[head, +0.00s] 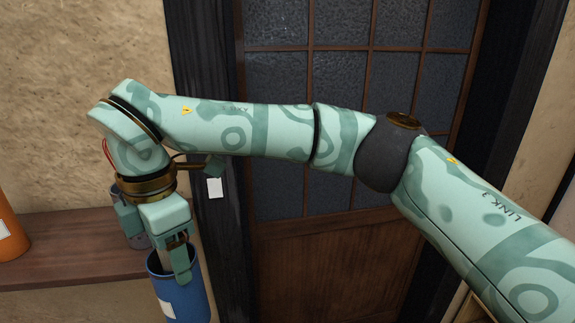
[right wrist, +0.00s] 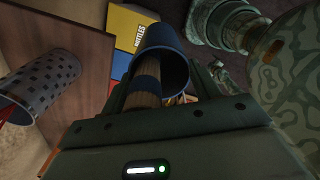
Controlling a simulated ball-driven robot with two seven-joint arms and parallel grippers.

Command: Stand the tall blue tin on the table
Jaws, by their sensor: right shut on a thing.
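The tall blue tin (head: 185,297) is in the lower left of the head view, in front of the table's right end. It is roughly upright with its mouth up, and its lower part is cut off by the picture edge. My right gripper (head: 178,265) is at its rim, shut on it. In the right wrist view the tin (right wrist: 152,37) is between the fingers (right wrist: 155,92). A wood-coloured thing with a blue band (right wrist: 145,88) shows at its mouth. The table (head: 75,246) is a brown wooden top. My left gripper is not in view.
An orange cylinder (head: 8,232) stands on the table at the left. A greyish patterned tin (right wrist: 42,82) stands near the table's right end, partly behind my gripper in the head view. Between them the top looks clear. A yellow, blue and red thing (right wrist: 125,32) lies beyond the tin.

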